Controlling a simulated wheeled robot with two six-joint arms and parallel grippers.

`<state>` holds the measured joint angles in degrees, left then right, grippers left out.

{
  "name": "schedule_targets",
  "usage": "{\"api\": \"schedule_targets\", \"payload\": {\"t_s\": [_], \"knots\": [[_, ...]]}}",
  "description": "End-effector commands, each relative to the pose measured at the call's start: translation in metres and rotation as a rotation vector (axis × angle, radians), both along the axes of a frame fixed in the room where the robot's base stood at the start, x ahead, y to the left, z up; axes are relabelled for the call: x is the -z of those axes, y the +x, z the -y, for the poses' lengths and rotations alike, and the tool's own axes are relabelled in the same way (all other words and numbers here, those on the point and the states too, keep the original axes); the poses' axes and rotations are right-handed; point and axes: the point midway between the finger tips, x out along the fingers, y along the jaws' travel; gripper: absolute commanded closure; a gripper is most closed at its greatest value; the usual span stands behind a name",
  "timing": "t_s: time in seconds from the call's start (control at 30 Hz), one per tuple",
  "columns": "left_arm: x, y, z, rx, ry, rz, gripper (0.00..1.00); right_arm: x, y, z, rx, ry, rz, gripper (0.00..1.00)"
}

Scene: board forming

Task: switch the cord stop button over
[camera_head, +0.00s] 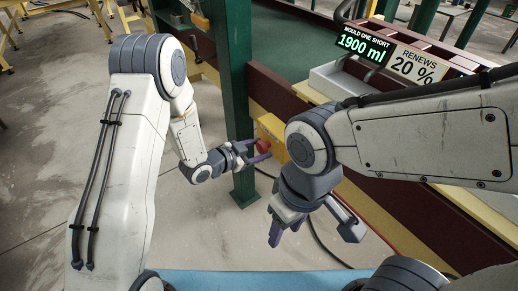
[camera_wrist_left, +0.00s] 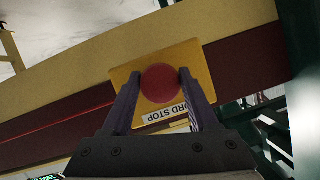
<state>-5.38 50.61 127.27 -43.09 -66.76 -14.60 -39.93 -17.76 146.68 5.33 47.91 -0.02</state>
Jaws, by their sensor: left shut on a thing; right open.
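The cord stop button is a round red button (camera_wrist_left: 160,84) on a yellow box, seen between the fingers in the left wrist view. In the head view the red button (camera_head: 263,146) shows small beside the green post. Its yellow box (camera_wrist_left: 200,68) carries a partly covered white label (camera_wrist_left: 164,115) reading "ORD STOP". My left gripper (camera_wrist_left: 158,82) is shut on the red button, one finger at each side. In the head view my left gripper (camera_head: 258,152) reaches it from the left. My right gripper (camera_head: 315,236) is open and empty, lower and nearer, pointing down.
A green post (camera_head: 238,95) stands just behind my left gripper. A yellow and maroon beam (camera_head: 405,205) runs along the machine. A grey tray (camera_head: 345,82) and signs reading "1900 ml" (camera_head: 363,45) and "20 %" (camera_head: 415,66) are at upper right. Bare floor (camera_head: 215,225) lies below.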

Motion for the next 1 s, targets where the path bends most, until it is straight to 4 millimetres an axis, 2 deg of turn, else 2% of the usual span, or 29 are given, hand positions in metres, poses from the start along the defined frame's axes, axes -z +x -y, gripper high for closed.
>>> {"api": "schedule_targets", "payload": {"t_s": [0.27, 0.47, 0.5, 0.57, 0.87, 1.0], "knots": [[0.001, -0.008, -0.012, -0.002, 0.000, 0.000, 1.00, 0.006, 0.000, 0.000, 0.000, 0.000, 0.000, 0.50], [0.000, -0.009, -0.014, -0.002, 0.002, -0.002, 1.00, 0.005, 0.000, 0.000, 0.000, 0.000, 0.000, 0.50], [0.000, -0.009, -0.014, -0.004, 0.002, -0.003, 0.32, 0.004, 0.000, 0.000, 0.000, 0.000, 0.000, 0.50], [0.000, -0.009, -0.014, -0.004, 0.002, -0.003, 0.10, 0.004, 0.000, 0.000, 0.000, 0.000, 0.000, 0.50], [0.000, -0.009, -0.013, 0.000, 0.001, -0.001, 0.10, 0.005, 0.000, 0.000, 0.000, 0.000, 0.000, 0.50], [-0.003, -0.014, -0.020, -0.003, 0.001, -0.001, 0.10, 0.006, 0.000, 0.000, 0.000, 0.000, 0.000, 0.50]]}}
